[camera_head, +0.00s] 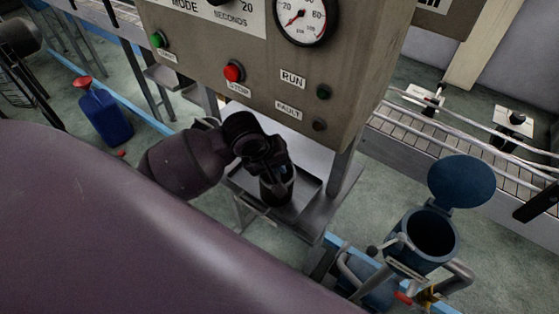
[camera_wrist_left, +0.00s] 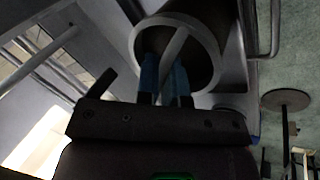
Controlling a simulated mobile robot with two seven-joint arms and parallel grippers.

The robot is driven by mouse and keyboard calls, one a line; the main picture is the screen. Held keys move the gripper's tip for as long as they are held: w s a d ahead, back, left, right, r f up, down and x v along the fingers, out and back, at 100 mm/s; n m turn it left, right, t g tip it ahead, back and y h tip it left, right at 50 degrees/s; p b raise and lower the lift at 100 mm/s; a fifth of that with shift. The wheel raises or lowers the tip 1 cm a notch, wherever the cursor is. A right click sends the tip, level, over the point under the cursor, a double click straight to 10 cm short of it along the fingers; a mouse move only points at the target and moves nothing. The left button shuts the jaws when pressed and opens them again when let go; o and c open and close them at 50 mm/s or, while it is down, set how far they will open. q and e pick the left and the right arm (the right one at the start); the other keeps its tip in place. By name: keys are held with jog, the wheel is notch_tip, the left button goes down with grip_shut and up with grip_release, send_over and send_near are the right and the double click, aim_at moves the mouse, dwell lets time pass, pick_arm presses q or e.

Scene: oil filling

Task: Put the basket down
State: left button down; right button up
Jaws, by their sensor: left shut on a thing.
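The basket (camera_head: 277,190) is a small dark cylinder, seen over the square metal tray (camera_head: 240,181) under the control panel. I cannot tell whether its bottom touches the tray. My left gripper (camera_head: 268,160) is above it and hides its top. In the left wrist view the basket (camera_wrist_left: 209,50) shows as a pale round rim with a bar across its dark opening. The blue fingertips of my left gripper (camera_wrist_left: 163,82) are shut on that bar. My right gripper is not in view.
The control panel (camera_head: 262,62), with buttons and a gauge, hangs just above the tray. A blue pot (camera_head: 424,240) with its lid open stands at the lower right. A blue can (camera_head: 104,115) is on the floor at left. A conveyor (camera_head: 450,143) runs behind at right.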

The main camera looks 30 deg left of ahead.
pick_arm(q)
jog(key=shift+d, duration=0.25)
jog(key=c, duration=1.2)
grip_release()
jog(key=shift+c, duration=0.2)
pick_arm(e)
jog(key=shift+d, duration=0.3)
pick_arm(q)
jog(key=shift+a, duration=0.1)
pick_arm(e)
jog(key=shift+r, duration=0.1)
